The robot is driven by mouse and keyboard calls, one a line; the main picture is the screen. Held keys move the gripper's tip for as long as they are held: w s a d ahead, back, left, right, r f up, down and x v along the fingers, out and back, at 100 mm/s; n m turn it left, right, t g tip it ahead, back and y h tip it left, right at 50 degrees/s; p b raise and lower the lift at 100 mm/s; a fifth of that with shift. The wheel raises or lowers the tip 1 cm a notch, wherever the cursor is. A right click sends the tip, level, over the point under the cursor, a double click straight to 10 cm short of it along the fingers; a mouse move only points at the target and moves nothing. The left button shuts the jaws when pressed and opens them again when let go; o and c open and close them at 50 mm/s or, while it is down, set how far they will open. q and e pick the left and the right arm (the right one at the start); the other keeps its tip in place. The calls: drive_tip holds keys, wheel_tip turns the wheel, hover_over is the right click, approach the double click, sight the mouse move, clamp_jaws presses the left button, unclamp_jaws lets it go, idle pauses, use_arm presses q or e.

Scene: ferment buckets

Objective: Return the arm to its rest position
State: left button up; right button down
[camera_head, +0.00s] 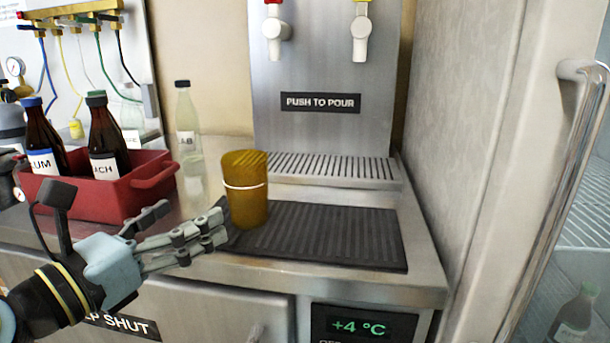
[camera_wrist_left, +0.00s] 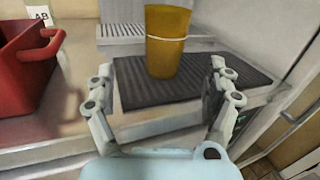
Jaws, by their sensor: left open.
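My left gripper (camera_head: 184,233) is in front of the counter's edge, with its fingers pointing right toward an amber cup (camera_head: 246,195). In the left wrist view the gripper (camera_wrist_left: 163,95) is open, its two fingers spread apart with nothing between them. The amber cup (camera_wrist_left: 167,42) stands upright beyond the fingertips on a dark ribbed mat (camera_head: 330,238), apart from the fingers. A pale band runs around the cup. My right gripper is in neither view.
A red crate (camera_head: 100,197) with dark bottles stands left, behind my arm. A clear bottle (camera_head: 188,140) stands behind the cup. A steel dispenser (camera_head: 325,130) with two taps rises at the back. A fridge door handle (camera_head: 560,190) is at the right. The mat's right part is clear.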

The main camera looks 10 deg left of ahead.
use_arm(q)
drive_tip(key=s+a+r+n+t+y, duration=0.1)
drive_tip(key=a+r+n+y, duration=0.1)
drive_tip(key=a+n+y, duration=0.5)
drive_tip(key=s+a+r+n+t+y, duration=0.1)
drive_tip(key=a+r+n+t+y, duration=0.15)
drive_tip(key=n, duration=0.85)
drive_tip(key=s+a+f+n+g+y, duration=0.5)
drive_tip(key=a+f+n+g, duration=0.15)
drive_tip(key=n, duration=0.55)
drive_tip(key=s+d+f+n+g+h, duration=0.3)
drive_tip(key=s+d+f+n+g, duration=0.15)
drive_tip(key=s+f, duration=0.3)
drive_tip(key=s+d+f+n+g+h, duration=0.4)
drive_tip(key=s+d+f+g, duration=0.15)
drive_tip(key=s, duration=0.25)
wheel_tip(320, 180, down, 26)
drive_tip(key=s+a+r+g, duration=0.1)
drive_tip(key=s+a+g, duration=0.1)
drive_tip(key=s+a+f+g, duration=0.1)
drive_tip(key=s+f, duration=1.6)
drive_tip(key=s, duration=0.2)
drive_tip(key=shift+s+a+n, duration=0.2)
drive_tip(key=shift+a+n, duration=0.05)
drive_tip(key=shift+n, duration=0.1)
